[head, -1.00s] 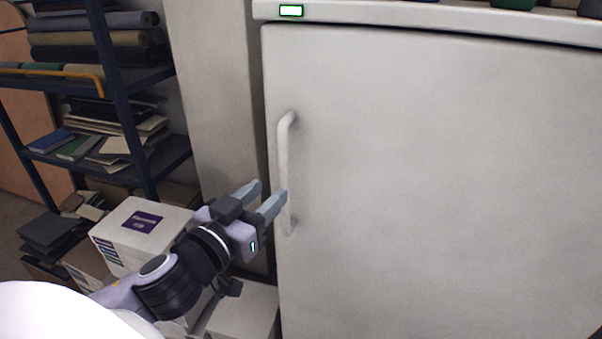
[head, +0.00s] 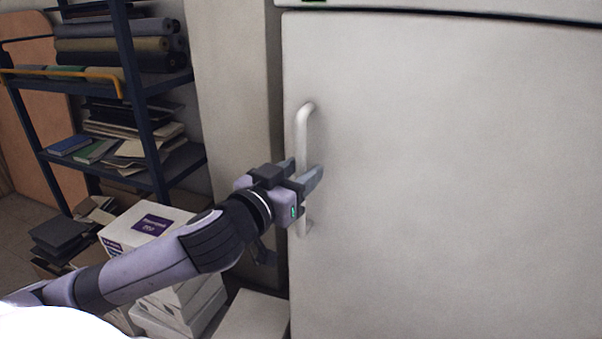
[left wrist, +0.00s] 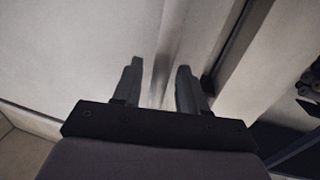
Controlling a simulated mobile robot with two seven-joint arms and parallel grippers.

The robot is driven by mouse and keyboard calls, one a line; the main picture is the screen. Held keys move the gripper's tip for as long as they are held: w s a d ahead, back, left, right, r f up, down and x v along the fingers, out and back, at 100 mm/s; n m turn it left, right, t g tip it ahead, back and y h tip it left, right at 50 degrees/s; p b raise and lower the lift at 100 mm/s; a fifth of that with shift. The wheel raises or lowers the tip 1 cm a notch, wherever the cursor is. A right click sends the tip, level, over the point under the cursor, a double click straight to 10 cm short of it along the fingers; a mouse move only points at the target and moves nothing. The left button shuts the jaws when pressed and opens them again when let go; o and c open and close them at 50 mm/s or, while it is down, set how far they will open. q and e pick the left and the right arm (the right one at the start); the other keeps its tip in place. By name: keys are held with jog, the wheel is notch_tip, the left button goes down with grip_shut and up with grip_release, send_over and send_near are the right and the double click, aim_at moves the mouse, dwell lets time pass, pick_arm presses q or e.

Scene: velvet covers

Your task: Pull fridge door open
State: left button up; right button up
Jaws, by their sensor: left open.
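The white fridge door (head: 450,180) fills the right side of the head view and looks shut. Its white vertical bar handle (head: 303,130) is near the door's left edge. My left gripper (head: 306,172) is open at the lower half of the handle, with one finger on each side of the bar in the picture. In the left wrist view the open fingers (left wrist: 157,85) point at the door, and the handle (left wrist: 162,75) shows as a blurred bar between them. I cannot tell whether the fingers touch it. My right gripper is not in view.
A blue-framed shelf (head: 135,90) with rolls and books stands at the left. White boxes (head: 150,222) are stacked below my left arm, close to the fridge. A pale column (head: 235,90) stands just left of the fridge.

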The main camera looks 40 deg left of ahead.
pick_arm(q)
jog(key=shift+w, duration=0.3)
grip_shut()
jog(key=shift+s+d, duration=0.1)
jog(key=shift+s, duration=0.05)
